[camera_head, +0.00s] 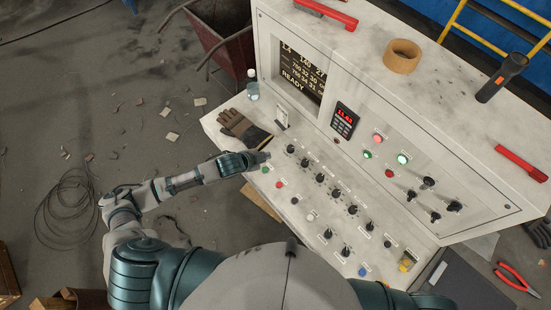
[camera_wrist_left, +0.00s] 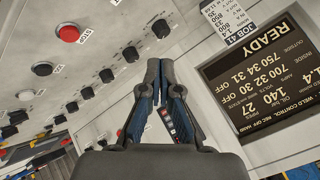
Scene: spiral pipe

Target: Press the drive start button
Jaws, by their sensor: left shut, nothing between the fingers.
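The grey sloped control panel (camera_head: 315,212) carries rows of knobs and small buttons. A green button (camera_head: 265,169) sits near its left edge, with a red button (camera_head: 279,184) beside it. I cannot read in the head view which button is drive start. A large red button (camera_wrist_left: 68,33) shows in the wrist view; its label looks like STOP. My left gripper (camera_head: 266,156) is shut and empty, over the panel's upper left part, close to the green button. Its closed fingertips (camera_wrist_left: 160,64) point toward the panel face. I cannot tell whether they touch it. My right gripper is out of view.
Black knobs (camera_head: 320,178) run along the panel. A lit screen (camera_head: 302,74) reads READY. Gloves (camera_head: 243,128) and a bottle (camera_head: 252,85) are by the panel's left end. A tape roll (camera_head: 402,56) and a flashlight (camera_head: 503,77) stand on top. Red pliers (camera_head: 517,280) lie at right.

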